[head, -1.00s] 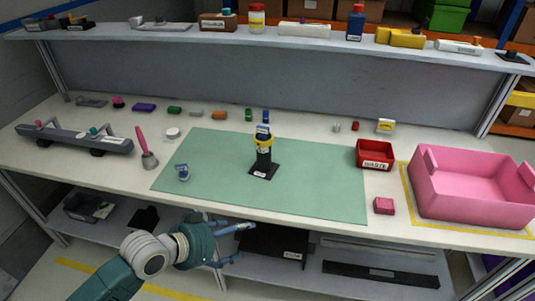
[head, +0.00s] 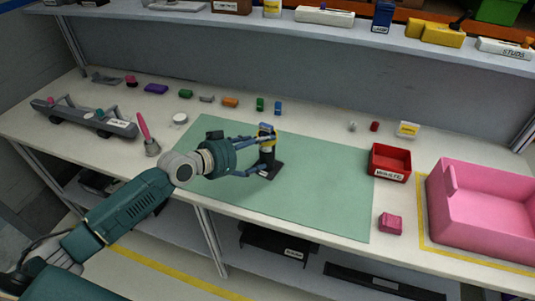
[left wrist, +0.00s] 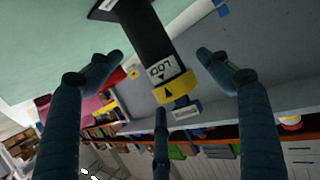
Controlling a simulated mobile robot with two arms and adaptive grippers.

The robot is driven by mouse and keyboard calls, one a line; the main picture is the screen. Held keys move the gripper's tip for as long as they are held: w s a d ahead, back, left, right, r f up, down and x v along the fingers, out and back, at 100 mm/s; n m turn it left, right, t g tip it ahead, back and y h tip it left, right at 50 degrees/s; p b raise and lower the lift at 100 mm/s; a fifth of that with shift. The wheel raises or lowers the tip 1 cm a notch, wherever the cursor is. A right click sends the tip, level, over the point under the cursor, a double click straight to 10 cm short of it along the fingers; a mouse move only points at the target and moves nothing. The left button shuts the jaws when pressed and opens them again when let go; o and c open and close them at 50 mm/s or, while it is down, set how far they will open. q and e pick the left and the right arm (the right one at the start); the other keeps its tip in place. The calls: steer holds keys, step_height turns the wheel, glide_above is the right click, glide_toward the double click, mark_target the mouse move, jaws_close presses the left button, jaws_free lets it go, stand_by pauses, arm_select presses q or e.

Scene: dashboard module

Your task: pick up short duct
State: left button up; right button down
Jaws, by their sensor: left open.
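No label in view reads short duct, so I cannot tell for sure which object it is. A black upright post (head: 267,158) with a yellow collar stands on a dark base plate on the green mat. In the left wrist view the post (left wrist: 143,30) carries a LOCK label above its yellow collar (left wrist: 176,88), and a small blue-and-white labelled piece (left wrist: 187,112) is at its end. My left gripper (head: 258,155) is open, its fingers to either side of the post. The left wrist view shows the fingers (left wrist: 163,62) apart from it. My right gripper is out of view.
A red WASTE bin (head: 390,163), a pink block (head: 390,223) and a big pink tray (head: 485,210) are at the right. A grey rail (head: 85,118) lies at the left. Several small coloured parts line the back. The mat's right half (head: 330,190) is clear.

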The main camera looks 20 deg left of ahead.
mark_target(264, 147)
arm_select(q)
steer(key=x, duration=0.1)
steer(key=p+x, duration=0.1)
steer(key=x, duration=0.1)
steer(key=shift+w+d+r, duration=0.15)
steer(key=shift+w+d, duration=0.15)
steer(key=shift+d, duration=0.1)
steer(key=shift+w+d+f, duration=0.25)
steer(key=shift+w+f, duration=0.05)
steer(key=shift+w, duration=0.1)
steer(key=shift+s+a, duration=0.1)
steer(key=c, duration=1.6)
steer(key=shift+c, duration=0.2)
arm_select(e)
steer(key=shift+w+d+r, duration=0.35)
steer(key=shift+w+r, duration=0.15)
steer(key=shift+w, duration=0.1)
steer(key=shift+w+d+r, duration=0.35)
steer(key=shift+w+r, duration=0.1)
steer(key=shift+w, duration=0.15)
